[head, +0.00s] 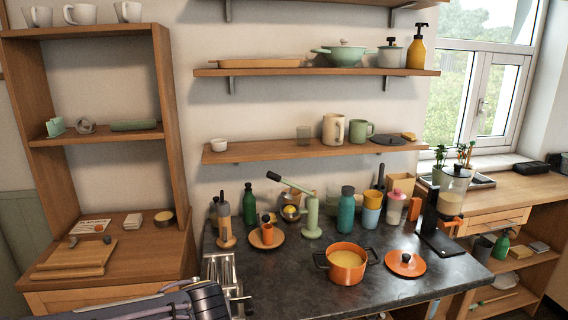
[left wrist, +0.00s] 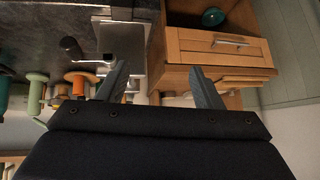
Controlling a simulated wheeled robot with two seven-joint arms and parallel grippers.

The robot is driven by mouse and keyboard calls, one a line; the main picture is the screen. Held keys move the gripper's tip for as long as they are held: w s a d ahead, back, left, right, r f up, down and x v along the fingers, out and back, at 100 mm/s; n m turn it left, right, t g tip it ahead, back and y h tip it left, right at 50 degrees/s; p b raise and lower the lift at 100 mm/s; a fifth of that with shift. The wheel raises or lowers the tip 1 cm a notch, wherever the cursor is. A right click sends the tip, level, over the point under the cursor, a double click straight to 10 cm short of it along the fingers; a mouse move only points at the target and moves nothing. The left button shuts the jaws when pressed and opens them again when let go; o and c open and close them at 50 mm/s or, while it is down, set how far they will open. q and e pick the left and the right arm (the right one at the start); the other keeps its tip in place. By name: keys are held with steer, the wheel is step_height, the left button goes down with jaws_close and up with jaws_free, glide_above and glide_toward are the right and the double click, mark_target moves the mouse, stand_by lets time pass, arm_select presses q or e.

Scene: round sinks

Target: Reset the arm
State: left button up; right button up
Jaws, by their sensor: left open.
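My left arm (head: 190,303) shows at the bottom left of the head view, low in front of the counter. Its fingertips are not clearly seen there. In the left wrist view my left gripper (left wrist: 162,84) has its two fingers spread apart, with nothing between them. That view is turned, with the counter and drawer cabinet beyond the fingers. My right gripper is in neither view.
A wooden cabinet (head: 110,258) stands at left. Wall shelves (head: 310,151) hang above. A drawer (left wrist: 222,46) shows in the wrist view.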

arm_select(q)
steer(key=s+a+f+g+h, duration=0.1)
steer(key=s+a+g+h, duration=0.1)
steer(key=s+a, duration=0.55)
steer(key=s+d+m+h, duration=0.1)
steer(key=s+d+h, duration=0.1)
steer(key=s, duration=0.5)
steer(key=s+d+f+h, duration=0.1)
steer(key=s+d+h, duration=0.1)
steer(key=s, duration=0.5)
steer(key=shift+s+d+m+t+h, duration=0.3)
steer(key=shift+m+h, duration=0.1)
steer(key=shift+h, duration=0.4)
